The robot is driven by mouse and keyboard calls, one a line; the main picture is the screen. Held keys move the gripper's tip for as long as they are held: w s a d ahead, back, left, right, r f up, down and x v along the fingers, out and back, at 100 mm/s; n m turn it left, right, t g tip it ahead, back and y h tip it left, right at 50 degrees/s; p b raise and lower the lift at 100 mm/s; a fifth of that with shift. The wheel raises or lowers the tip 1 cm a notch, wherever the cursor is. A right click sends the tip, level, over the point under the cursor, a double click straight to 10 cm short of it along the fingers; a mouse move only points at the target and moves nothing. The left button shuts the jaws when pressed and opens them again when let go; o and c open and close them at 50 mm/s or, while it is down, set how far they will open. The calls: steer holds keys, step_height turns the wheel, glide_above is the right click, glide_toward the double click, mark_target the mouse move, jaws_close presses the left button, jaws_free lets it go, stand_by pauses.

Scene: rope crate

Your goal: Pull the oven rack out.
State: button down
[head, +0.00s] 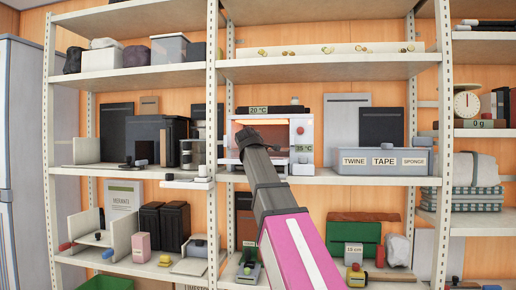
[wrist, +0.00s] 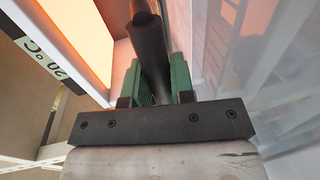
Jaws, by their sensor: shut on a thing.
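The oven (head: 305,133) is a small white box on the middle shelf, with an orange-lit inside. My gripper (head: 247,138) is at its front, and my arm covers part of it. In the wrist view, my gripper's green fingers (wrist: 156,66) are shut on a dark bar (wrist: 148,35), which looks like the door handle. A see-through glass panel (wrist: 235,60) lies to the right of the bar. The oven's white frame (wrist: 72,35) and lit opening lie to the left, so the door appears partly open. I cannot make out the rack.
A grey bin (head: 378,161) marked TWINE, TAPE and SPONGE stands right of the oven. A dark box (head: 155,138) and small items stand to its left. A shelf post (head: 212,120) rises close on the left. Shelves above and below hold more goods.

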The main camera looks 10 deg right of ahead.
steer(key=v, duration=0.2)
steer(key=f+v, duration=0.1)
steer(key=v, duration=0.4)
steer(key=shift+s+f, duration=0.1)
steer(key=shift+f, duration=0.15)
steer(key=c, duration=1)
jaws_free()
steer(key=v, duration=1)
steer(key=shift+s+a, duration=0.15)
steer(key=shift+s, duration=0.15)
steer(key=shift+r, duration=0.1)
